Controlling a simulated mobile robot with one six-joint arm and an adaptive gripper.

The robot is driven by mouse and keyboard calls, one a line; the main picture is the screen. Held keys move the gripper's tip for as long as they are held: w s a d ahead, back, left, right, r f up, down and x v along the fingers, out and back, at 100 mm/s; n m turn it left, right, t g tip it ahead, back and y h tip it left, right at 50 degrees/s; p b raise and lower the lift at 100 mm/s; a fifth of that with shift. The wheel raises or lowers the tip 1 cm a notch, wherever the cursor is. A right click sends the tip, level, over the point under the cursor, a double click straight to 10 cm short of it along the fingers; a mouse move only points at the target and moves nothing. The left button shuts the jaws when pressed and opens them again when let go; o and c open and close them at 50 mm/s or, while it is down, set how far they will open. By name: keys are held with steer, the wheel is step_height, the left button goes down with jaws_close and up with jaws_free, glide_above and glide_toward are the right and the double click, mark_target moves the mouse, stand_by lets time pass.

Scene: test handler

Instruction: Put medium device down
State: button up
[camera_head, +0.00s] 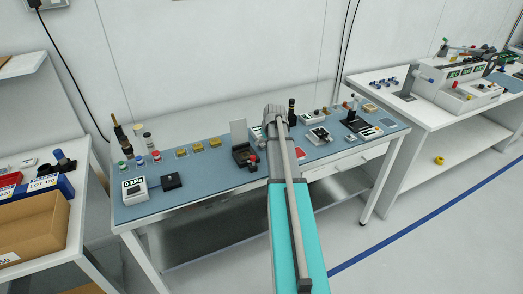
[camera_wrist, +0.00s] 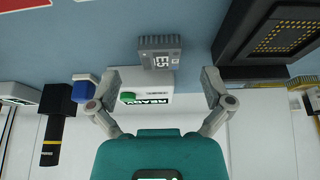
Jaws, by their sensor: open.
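A small grey ribbed device marked E5 (camera_wrist: 160,43) shows in the wrist view; it may be the medium device. It is at or just above the edge of a white box with a green button and the word READY (camera_wrist: 153,101); I cannot tell if it rests there. My gripper (camera_wrist: 161,82) is open, with one finger on each side of the device and the box. Both fingers look apart from the device, and nothing is between the tips in their grasp. In the head view my own arm hides the gripper and the device.
The blue-topped workbench (camera_head: 215,176) holds a white display box (camera_head: 134,190), a black box (camera_head: 171,181), and several yellow parts (camera_head: 198,148). A large dark unit with yellow dots (camera_wrist: 270,38) stands close to the right finger, and a blue-capped part (camera_wrist: 84,88) by the left.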

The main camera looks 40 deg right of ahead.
steer(key=shift+b+x, duration=0.85)
steer(key=shift+x, duration=0.4)
steer(key=c, duration=1.3)
steer(key=shift+r, duration=0.25)
step_height(320, 180, up, 2)
steer(key=p, duration=0.2)
steer(key=shift+r+p, duration=0.1)
steer(key=shift+p, duration=0.25)
steer(key=shift+s+d+r+p, duration=1.05)
steer(key=shift+s+r+p, duration=0.7)
steer(key=shift+s, duration=0.35)
steer(key=shift+s+d+r+p, duration=1)
steer(key=shift+s+r+p, duration=0.7)
steer(key=shift+s, duration=0.35)
steer(key=shift+s+d+r+p, duration=1.05)
steer(key=shift+s+r+p, duration=0.7)
steer(key=shift+s, duration=0.35)
